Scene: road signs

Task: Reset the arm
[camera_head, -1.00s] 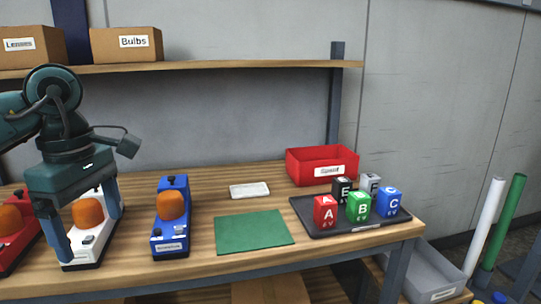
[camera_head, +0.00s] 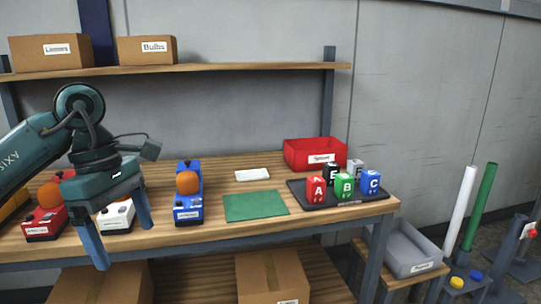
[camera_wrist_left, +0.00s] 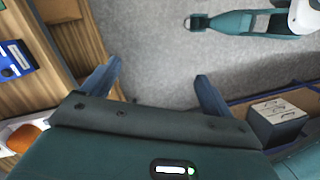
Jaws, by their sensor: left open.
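My left gripper (camera_head: 124,245) hangs at the left of the head view, open and empty, its two blue-grey fingers in front of the table's front edge. The left wrist view also shows it open (camera_wrist_left: 157,72), with only grey floor between the fingers. It partly hides a white unit (camera_head: 117,217) and the red unit with an orange dome (camera_head: 45,222). A blue unit with an orange dome (camera_head: 188,203) stands to its right, apart from the fingers. My right gripper cannot be made out.
The wooden table (camera_head: 235,238) holds a green mat (camera_head: 256,205), a dark tray (camera_head: 352,203) with several lettered blocks, and a red bin (camera_head: 316,153). Boxes (camera_head: 147,50) stand on the shelf above. A grey bin (camera_head: 408,247) and poles stand at right. Grey floor (camera_wrist_left: 160,40) is open below the gripper.

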